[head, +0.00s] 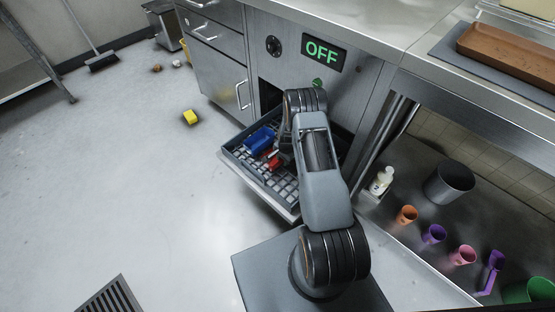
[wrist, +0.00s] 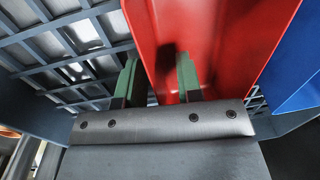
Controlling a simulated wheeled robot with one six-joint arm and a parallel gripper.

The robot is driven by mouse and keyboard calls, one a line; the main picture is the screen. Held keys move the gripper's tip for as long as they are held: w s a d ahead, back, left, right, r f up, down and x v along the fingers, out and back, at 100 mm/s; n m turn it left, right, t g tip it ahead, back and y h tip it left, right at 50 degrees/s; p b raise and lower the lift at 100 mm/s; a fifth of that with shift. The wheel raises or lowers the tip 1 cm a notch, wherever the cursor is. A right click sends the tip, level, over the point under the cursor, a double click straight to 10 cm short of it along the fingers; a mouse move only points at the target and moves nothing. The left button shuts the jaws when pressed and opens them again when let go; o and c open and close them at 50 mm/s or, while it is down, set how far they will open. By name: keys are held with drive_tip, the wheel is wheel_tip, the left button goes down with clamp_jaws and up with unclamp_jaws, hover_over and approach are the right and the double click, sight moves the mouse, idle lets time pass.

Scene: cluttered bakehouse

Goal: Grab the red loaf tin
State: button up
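The red loaf tin (head: 274,163) lies in the pulled-out dish rack, partly hidden by my arm in the head view. In the wrist view the red loaf tin (wrist: 228,40) fills the upper middle, close up. My gripper (wrist: 159,75) has its two green fingers apart, on either side of one red wall: the left finger is outside the tin, the right finger is over its inner side. A gap shows between the right finger and the wall. In the head view my gripper is mostly hidden behind my arm.
A blue tin (head: 260,139) sits beside the red one, and its blue wall (wrist: 295,70) is close on the right in the wrist view. The dish rack (head: 283,188) has raised grid bars and side walls.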

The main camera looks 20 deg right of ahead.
drive_tip(key=shift+f, duration=0.4)
clamp_jaws()
drive_tip(key=shift+r, duration=0.15)
